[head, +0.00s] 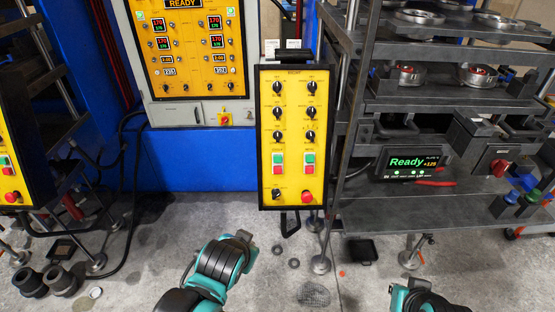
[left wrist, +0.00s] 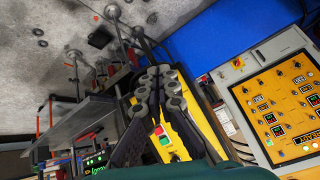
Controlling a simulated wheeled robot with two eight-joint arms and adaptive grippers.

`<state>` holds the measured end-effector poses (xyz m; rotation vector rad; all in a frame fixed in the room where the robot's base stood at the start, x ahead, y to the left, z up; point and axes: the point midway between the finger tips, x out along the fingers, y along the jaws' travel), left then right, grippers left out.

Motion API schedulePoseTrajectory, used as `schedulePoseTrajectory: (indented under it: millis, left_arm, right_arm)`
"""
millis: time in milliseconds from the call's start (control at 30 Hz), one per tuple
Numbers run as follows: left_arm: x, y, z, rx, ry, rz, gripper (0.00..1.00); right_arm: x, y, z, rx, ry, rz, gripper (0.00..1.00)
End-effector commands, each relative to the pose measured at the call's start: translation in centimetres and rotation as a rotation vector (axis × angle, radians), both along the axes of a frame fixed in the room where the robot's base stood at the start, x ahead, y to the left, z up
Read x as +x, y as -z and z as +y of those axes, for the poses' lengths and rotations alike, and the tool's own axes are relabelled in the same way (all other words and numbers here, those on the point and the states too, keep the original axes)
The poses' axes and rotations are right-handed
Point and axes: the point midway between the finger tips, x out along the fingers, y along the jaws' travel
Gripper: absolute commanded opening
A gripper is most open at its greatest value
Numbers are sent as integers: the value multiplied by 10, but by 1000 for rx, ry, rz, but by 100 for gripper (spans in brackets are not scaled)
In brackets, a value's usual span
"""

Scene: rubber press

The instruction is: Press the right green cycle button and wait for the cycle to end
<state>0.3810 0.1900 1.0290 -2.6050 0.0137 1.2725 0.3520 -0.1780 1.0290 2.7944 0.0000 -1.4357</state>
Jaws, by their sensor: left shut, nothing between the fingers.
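A yellow control panel (head: 293,110) in a black frame stands upright mid-picture in the head view. Its low rows hold two green buttons, a left one (head: 279,158) and a right one (head: 308,158), each above a red one. In the left wrist view the panel (left wrist: 178,128) is partly behind my left gripper (left wrist: 160,82), and one green button (left wrist: 164,141) shows between the fingers. The gripper is shut and empty; whether it touches the panel I cannot tell. My left arm is low in the head view, below the panel. Only my right arm shows at the bottom right.
A display reading "Ready" (head: 414,162) sits on the steel rack (head: 440,105) at the right. Behind is a larger yellow cabinet panel (head: 190,60), also marked READY. Another panel (head: 10,165) with a green button is at the far left. Loose rings (head: 278,250) lie on the floor.

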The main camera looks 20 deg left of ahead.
Motion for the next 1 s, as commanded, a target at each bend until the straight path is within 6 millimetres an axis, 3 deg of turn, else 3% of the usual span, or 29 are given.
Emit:
schedulePoseTrajectory:
  millis: [33,167,400,633,1000]
  left_arm:
    - [14,-14,0,80,52,-17,0]
    - [53,-40,2,350,211,-74,0]
    - [109,-84,-21,807,470,-179,0]
    - [130,-105,-44,1043,593,-235,0]
    - [133,-107,-47,1082,611,-243,0]
  right_arm:
    - [0,-13,0,0,0,0,0]
    - [0,-34,0,0,0,0,0]
    - [0,-65,0,0,0,0,0]
    - [0,-77,0,0,0,0,0]
    - [0,-77,0,0,0,0,0]
